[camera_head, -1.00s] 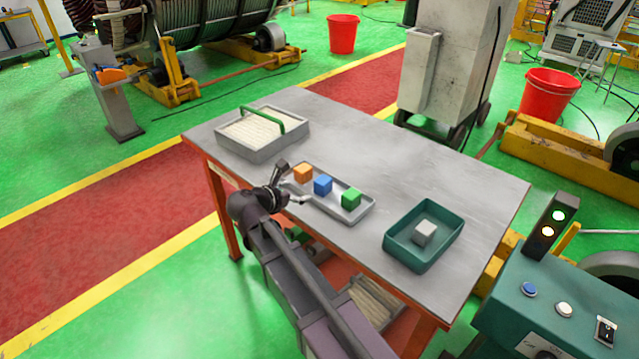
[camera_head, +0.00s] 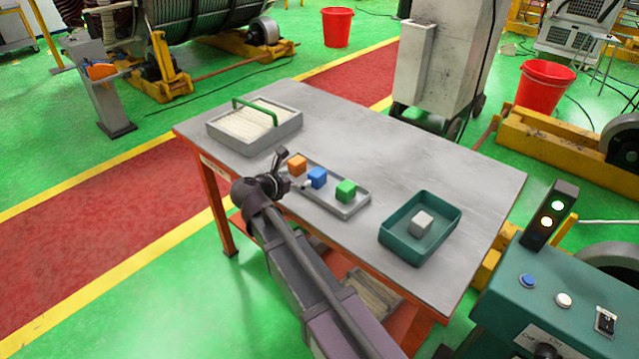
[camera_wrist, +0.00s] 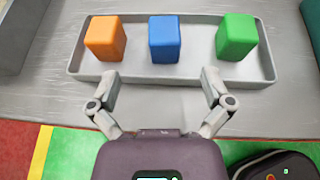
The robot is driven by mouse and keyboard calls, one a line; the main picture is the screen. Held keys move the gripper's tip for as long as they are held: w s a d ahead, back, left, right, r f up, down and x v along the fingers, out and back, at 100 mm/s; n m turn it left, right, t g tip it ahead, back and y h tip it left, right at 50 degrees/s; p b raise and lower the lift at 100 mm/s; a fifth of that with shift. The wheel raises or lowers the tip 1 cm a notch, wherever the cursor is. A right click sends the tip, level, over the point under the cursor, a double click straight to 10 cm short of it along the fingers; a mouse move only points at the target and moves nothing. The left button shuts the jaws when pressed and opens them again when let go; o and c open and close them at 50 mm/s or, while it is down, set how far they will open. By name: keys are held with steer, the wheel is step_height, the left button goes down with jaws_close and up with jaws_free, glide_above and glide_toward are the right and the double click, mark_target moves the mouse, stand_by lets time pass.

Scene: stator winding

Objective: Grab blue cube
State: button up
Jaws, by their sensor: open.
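The blue cube (camera_head: 317,177) stands in the middle of a shallow grey tray (camera_head: 351,211), between an orange cube (camera_head: 297,165) and a green cube (camera_head: 346,190). In the wrist view the blue cube (camera_wrist: 164,39) is upright, ahead of my gripper (camera_wrist: 159,80) and roughly centred between its fingertips. My gripper is open and empty. Its fingertips are at the tray's near edge, apart from every cube. In the head view my gripper (camera_head: 294,171) is by the tray's left end, and its fingers are partly hard to make out.
A teal bin (camera_head: 398,246) with a grey cube (camera_head: 420,223) stands to the right. A grey box with a green handle (camera_head: 256,112) stands at the table's far left. The table's back middle is clear.

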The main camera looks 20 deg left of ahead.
mark_target(315, 174)
steer(key=shift+b+x, duration=0.5)
steer(key=shift+x, duration=1.45)
steer(key=shift+d+b+x, duration=0.15)
steer(key=shift+b+x, duration=0.35)
steer(key=shift+x, duration=0.8)
steer(key=shift+d+b+x, duration=0.15)
steer(key=shift+b+x, duration=0.35)
steer(key=shift+x, duration=0.8)
steer(key=shift+s, duration=0.1)
steer(key=c, duration=1.3)
